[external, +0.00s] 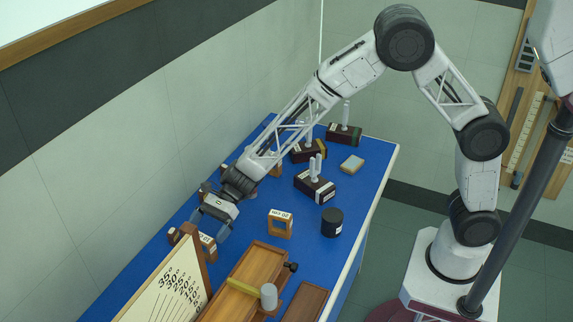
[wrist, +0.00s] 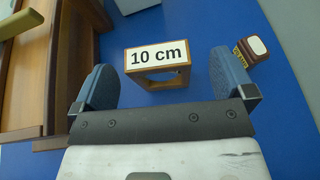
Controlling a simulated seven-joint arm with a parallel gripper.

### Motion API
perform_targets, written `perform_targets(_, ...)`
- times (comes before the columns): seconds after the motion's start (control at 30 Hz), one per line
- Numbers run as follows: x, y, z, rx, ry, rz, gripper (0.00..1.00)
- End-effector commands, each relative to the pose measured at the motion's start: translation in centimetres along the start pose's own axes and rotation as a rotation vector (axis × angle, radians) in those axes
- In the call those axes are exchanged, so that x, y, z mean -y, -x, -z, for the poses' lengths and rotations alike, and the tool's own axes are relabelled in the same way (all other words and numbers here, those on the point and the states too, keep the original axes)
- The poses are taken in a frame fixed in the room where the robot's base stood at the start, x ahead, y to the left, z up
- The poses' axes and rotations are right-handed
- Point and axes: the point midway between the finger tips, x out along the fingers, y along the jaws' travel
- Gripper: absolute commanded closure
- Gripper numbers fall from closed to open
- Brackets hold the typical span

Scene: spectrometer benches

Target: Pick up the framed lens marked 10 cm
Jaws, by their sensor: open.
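The framed lens marked 10 cm (wrist: 157,56) is a wooden frame with a white label across its top. In the wrist view it sits ahead of my gripper (wrist: 163,84), roughly centred between the two blue fingers. The fingers are open and empty, and I see no contact with the frame. In the external view my gripper (external: 210,226) is low over the blue table, just beside a labelled wooden frame (external: 208,241) that appears to be the same one. The fingers partly hide it there, and its label is too small to read.
A small white-topped wooden block (wrist: 256,46) sits right of the frame in the wrist view. A board with angle markings (external: 165,285) and a wooden tray (external: 255,268) stand close by. Another labelled frame (external: 280,225) and a black cylinder (external: 332,222) are farther right.

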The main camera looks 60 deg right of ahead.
Motion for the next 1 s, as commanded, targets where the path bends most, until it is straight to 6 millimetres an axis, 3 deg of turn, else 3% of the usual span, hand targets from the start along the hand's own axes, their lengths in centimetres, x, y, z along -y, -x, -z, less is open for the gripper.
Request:
perform_targets(0.3,-0.1,-0.3,0.0,0.0,0.0,-0.001,0.0)
perform_targets(0.73,-0.5,-4.6,0.2,-0.001,0.001,-0.002,0.0)
perform_targets(1.0,-0.4,-5.2,0.1,0.0,0.0,0.0,0.0)
